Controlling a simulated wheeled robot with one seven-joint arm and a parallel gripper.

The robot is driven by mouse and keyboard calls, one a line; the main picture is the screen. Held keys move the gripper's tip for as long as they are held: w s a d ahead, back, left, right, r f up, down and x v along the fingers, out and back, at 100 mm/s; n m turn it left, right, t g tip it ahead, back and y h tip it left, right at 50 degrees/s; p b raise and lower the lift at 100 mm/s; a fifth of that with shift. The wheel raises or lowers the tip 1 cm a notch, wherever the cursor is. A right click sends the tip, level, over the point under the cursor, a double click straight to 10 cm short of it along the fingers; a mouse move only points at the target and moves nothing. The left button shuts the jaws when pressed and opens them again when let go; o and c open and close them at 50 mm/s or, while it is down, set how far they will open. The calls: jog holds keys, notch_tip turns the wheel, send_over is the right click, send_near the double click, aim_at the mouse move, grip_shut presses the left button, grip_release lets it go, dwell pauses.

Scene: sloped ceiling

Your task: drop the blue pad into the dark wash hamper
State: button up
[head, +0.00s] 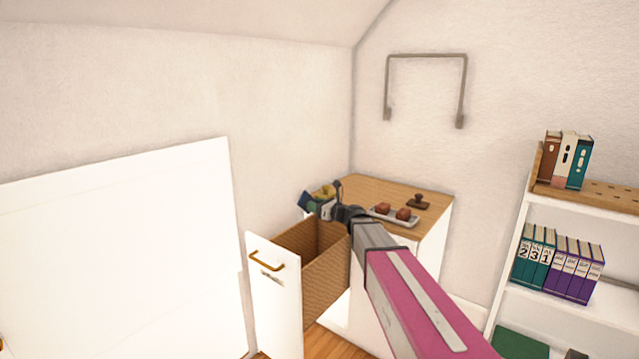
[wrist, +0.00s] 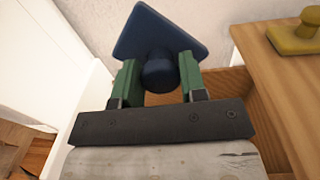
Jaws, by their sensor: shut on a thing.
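The blue pad (wrist: 150,32) is a dark blue flat square plate with a round knob. My gripper (wrist: 160,74) is shut on the knob, with one green finger on each side. In the head view the pad (head: 307,203) shows small at the end of my arm, above the hamper's back left part, with my gripper (head: 321,208) beside it. The hamper (head: 327,285) is a brown, woven-looking open box behind a white front panel. Part of its brown inside also shows in the wrist view, below and right of the pad. Its floor is hidden.
A wooden-topped cabinet (head: 372,190) stands close behind the hamper. It bears an olive-yellow stamp (wrist: 296,38), a tray (head: 381,217) with reddish-brown pieces and a dark stamp (head: 418,202). The white front panel (head: 275,300) with a brass handle stands open. A bookshelf (head: 515,260) is at right.

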jog(key=shift+f, duration=2.65)
jog(key=o, duration=0.9)
jog(key=v, duration=1.1)
